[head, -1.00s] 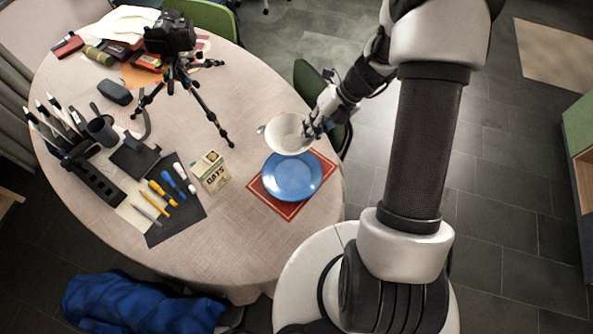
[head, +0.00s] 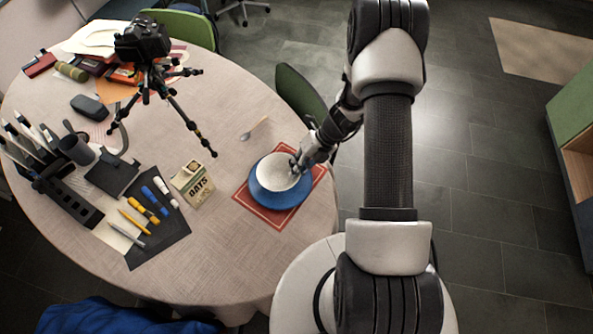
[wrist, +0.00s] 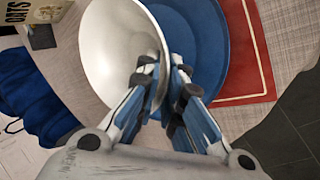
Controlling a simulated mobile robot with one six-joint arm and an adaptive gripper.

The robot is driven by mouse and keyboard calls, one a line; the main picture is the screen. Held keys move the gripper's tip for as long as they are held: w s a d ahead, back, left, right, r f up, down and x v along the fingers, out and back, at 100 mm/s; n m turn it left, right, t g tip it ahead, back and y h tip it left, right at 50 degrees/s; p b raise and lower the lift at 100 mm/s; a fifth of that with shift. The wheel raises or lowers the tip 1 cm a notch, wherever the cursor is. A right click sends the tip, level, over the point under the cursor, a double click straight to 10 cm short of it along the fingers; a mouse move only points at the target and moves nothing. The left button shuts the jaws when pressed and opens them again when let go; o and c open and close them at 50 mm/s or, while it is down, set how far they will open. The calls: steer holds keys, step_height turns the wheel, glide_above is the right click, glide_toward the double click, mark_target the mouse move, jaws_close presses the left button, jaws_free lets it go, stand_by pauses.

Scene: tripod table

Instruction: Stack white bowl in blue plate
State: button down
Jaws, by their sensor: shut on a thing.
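The white bowl (head: 277,171) is over the blue plate (head: 283,199) in the head view. My gripper (head: 299,164) is shut on the bowl's right rim. In the wrist view my gripper (wrist: 162,85) pinches the rim of the white bowl (wrist: 108,50), and the blue plate (wrist: 213,50) lies behind and to the right of it. The plate rests on a red mat (head: 262,217). I cannot tell whether the bowl's base touches the plate. The bowl hides much of the plate's middle.
An oats box (head: 192,185) stands left of the mat. A spoon (head: 250,131) lies behind the bowl. A camera tripod (head: 160,90) stands at the back left. Pens (head: 145,208) lie on a dark sheet at the left. The table's right edge is close to the mat.

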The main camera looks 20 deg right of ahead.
steer(key=shift+f, duration=0.6)
steer(key=shift+f, duration=0.15)
steer(key=c, duration=1.7)
jaws_free()
